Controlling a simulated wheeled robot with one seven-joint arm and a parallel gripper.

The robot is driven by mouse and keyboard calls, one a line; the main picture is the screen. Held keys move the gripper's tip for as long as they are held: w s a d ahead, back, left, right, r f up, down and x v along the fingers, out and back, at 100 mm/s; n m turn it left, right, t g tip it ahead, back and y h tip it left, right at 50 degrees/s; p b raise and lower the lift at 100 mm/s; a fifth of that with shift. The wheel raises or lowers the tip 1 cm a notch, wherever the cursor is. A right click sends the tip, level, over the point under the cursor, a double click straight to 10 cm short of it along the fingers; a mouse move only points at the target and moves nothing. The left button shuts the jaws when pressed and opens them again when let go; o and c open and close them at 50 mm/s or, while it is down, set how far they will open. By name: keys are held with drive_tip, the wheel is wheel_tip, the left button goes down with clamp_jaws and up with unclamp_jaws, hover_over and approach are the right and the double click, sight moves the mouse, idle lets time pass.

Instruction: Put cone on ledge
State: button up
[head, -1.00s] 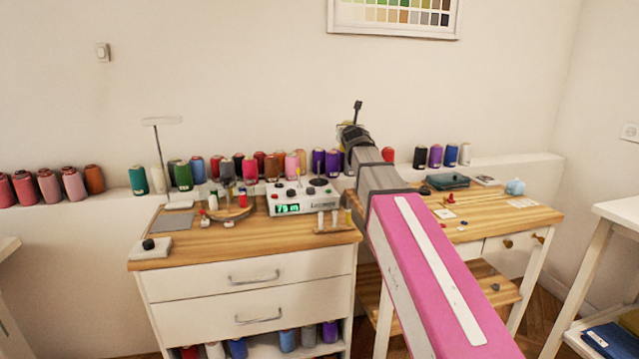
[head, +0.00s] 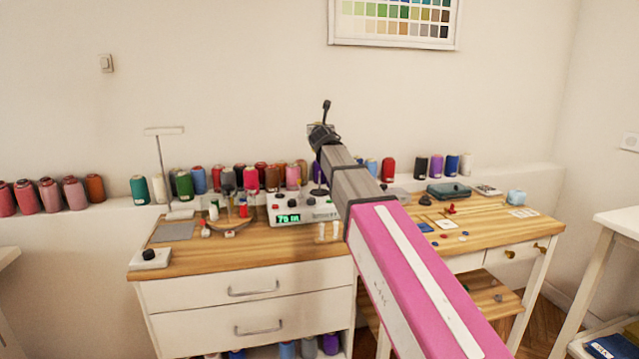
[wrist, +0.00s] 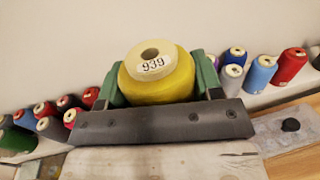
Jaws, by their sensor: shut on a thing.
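A yellow cone (wrist: 158,86) with a white top marked 939 is between the green finger pads of my gripper (wrist: 162,78) in the wrist view. My gripper is shut on it. The white ledge (head: 522,170) runs along the wall behind the tables, and it also shows in the wrist view (wrist: 262,98). In the head view my arm reaches over the tables toward the wall. Its dark wrist is in front of the row of cones, and the held cone is hidden there. I cannot tell whether the held cone touches the ledge.
Cones line the ledge, including a red cone (head: 388,170) right of my arm and pink cones (head: 74,193) at the left. A white control box (head: 300,208) and a thin stand (head: 160,165) are on the left table. The ledge's right end is bare.

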wheel_tip(320, 180, down, 16)
drive_tip(key=shift+r, duration=0.1)
idle(0.5)
drive_tip(key=shift+f, duration=0.2)
drive_tip(key=o, duration=1)
drive_tip(key=s, duration=1.1)
drive_tip(key=shift+d, duration=0.4)
